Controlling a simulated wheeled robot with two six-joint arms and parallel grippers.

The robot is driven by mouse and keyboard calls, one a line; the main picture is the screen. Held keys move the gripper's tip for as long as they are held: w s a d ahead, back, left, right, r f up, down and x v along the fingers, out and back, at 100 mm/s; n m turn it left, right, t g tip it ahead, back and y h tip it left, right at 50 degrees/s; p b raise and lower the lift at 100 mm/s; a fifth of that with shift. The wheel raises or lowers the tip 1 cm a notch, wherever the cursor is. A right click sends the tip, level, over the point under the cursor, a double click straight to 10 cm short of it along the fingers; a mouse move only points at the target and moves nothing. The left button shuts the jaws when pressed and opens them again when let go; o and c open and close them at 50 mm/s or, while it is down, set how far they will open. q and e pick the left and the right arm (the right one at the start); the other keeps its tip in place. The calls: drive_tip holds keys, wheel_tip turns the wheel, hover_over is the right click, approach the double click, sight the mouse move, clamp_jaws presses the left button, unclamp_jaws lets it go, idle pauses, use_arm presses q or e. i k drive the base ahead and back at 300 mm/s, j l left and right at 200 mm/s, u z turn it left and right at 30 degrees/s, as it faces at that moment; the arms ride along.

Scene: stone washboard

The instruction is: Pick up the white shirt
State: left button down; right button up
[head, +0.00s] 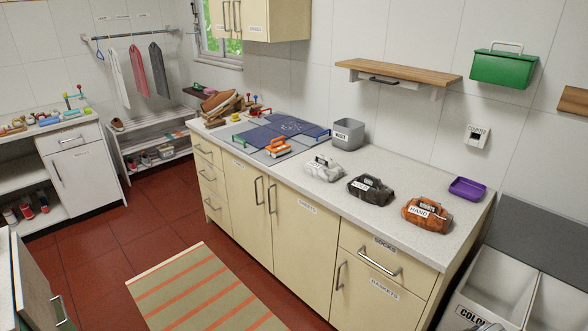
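A white garment (118,78) hangs at the left end of a wall rail in the back left, beside a red one and a dark grey one. A crumpled white bundle (323,168) with a small label lies on the speckled counter, left of a dark grey bundle (371,188) and an orange-brown bundle (427,214). I cannot tell for sure from this view which white item is the shirt. Neither of my grippers is in view.
The counter (340,205) also holds a blue board (283,128), an orange-handled brush (278,147), a grey bin (348,134) and a purple dish (467,189). Laundry bins (497,285) stand at the lower right. A striped rug (205,290) lies on red tiles.

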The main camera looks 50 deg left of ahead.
sight(322, 167)
drive_tip(key=u, duration=1.55)
drive_tip(key=i+j+z, duration=0.1)
drive_tip(key=z, duration=0.7)
drive_tip(key=i+j+z, duration=0.2)
drive_tip(key=j+z, duration=0.25)
drive_tip(key=j, duration=0.25)
drive_tip(key=j+z, duration=0.45)
drive_tip(key=j, duration=0.3)
drive_tip(key=j+z, duration=0.2)
drive_tip(key=j, duration=2.15)
